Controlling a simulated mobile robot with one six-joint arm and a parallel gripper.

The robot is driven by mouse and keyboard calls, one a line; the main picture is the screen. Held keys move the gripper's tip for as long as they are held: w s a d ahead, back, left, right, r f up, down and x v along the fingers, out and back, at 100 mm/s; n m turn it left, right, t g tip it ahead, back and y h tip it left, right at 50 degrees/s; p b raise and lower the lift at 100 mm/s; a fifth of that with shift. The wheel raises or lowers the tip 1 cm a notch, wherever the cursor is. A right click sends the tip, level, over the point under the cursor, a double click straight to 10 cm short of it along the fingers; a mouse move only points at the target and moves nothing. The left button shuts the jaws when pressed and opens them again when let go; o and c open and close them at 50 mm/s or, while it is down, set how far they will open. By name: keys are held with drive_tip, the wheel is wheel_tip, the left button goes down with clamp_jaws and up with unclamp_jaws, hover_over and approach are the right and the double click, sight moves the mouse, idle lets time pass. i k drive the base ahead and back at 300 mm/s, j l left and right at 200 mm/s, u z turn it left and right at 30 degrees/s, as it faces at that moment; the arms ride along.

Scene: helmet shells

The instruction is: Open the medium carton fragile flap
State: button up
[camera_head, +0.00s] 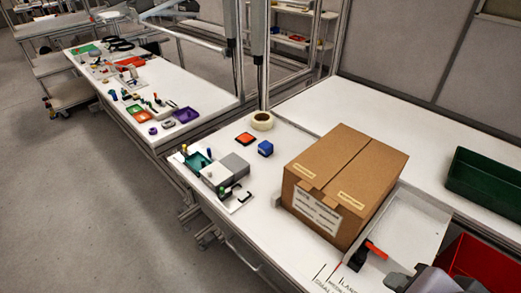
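The brown cardboard carton (345,170) stands upright on the white table at the right of the middle. Its top flaps look shut, meeting along a seam, and small yellowish labels lie on the top. A white printed label (317,211) is on its front side. I cannot read which label marks the fragile flap. Grey and black parts that look like my gripper (408,277) enter at the bottom right, in front of the carton and apart from it. Its fingers are too unclear to tell whether they are open or shut.
A red-and-black tool (371,250) lies by the carton's front right corner. A dark green bin (490,181) and a red bin (484,262) are at the right. A tape roll (262,121), a blue block (265,148) and a grey box (226,170) stand left of the carton.

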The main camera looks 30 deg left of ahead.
sight(317, 165)
drive_tip(key=u, duration=0.65)
drive_tip(key=j+u, duration=0.2)
drive_tip(key=u, duration=0.15)
drive_tip(key=i+j+u, duration=0.15)
drive_tip(key=u, duration=0.2)
drive_tip(key=i+j+u, duration=0.1)
drive_tip(key=u, duration=0.2)
